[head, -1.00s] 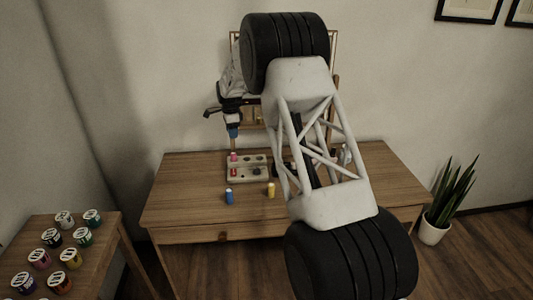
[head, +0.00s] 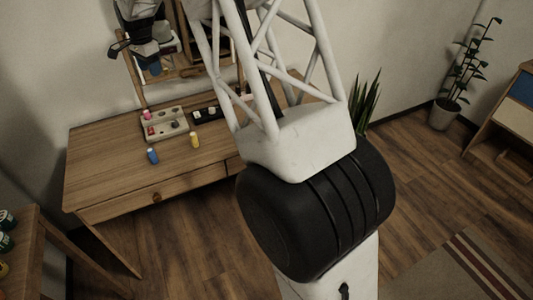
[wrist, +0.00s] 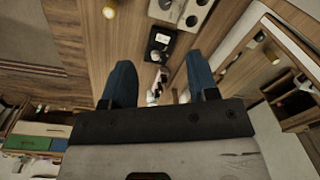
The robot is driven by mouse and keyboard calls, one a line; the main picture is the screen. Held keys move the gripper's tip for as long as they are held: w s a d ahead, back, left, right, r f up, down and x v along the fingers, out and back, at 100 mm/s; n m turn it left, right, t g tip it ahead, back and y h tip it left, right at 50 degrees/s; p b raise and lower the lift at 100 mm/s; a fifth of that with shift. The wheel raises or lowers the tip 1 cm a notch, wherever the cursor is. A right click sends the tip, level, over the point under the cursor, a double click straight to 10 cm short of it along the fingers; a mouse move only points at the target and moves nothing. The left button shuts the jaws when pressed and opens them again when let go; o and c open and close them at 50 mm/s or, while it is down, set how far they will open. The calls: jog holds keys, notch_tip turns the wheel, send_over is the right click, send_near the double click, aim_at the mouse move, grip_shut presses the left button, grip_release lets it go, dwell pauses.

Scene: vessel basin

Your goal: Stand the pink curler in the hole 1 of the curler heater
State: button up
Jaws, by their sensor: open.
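The curler heater (head: 180,129) is a pale block with two rows of holes on the desk; part of it shows in the wrist view (wrist: 181,10). The pink curler (head: 147,114) stands upright at the left end of its back row. A red curler (head: 150,130) stands at the left end of the front row. I cannot read hole numbers. My gripper (head: 155,68) is above and behind the heater, apart from the curlers.
A blue curler (head: 153,156) and a yellow curler (head: 194,139) stand on the desk (head: 110,160) in front of the heater. A dark box (head: 208,114) is right of it. The desk's left part is clear.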

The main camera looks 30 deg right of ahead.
jog(key=s+d+r+n, duration=0.2)
jog(key=s+d+r, duration=0.15)
jog(key=s, duration=0.55)
jog(key=s+d+r+n+t, duration=0.1)
jog(key=s+d+r+n, duration=0.2)
jog(key=s, duration=0.7)
jog(key=s+d+r+n, duration=0.1)
jog(key=s+d+r, duration=0.3)
jog(key=s, duration=0.5)
jog(key=s+d+f+n, duration=0.2)
jog(key=s+n, duration=0.1)
jog(key=s, duration=1.3)
jog(key=s+d+f+n+t, duration=0.1)
jog(key=s+d+f+n, duration=0.1)
jog(key=s, duration=1.3)
jog(key=shift+s+d+f+n, duration=0.2)
jog(key=shift+s+f+n, duration=0.2)
jog(key=shift+f+n, duration=0.2)
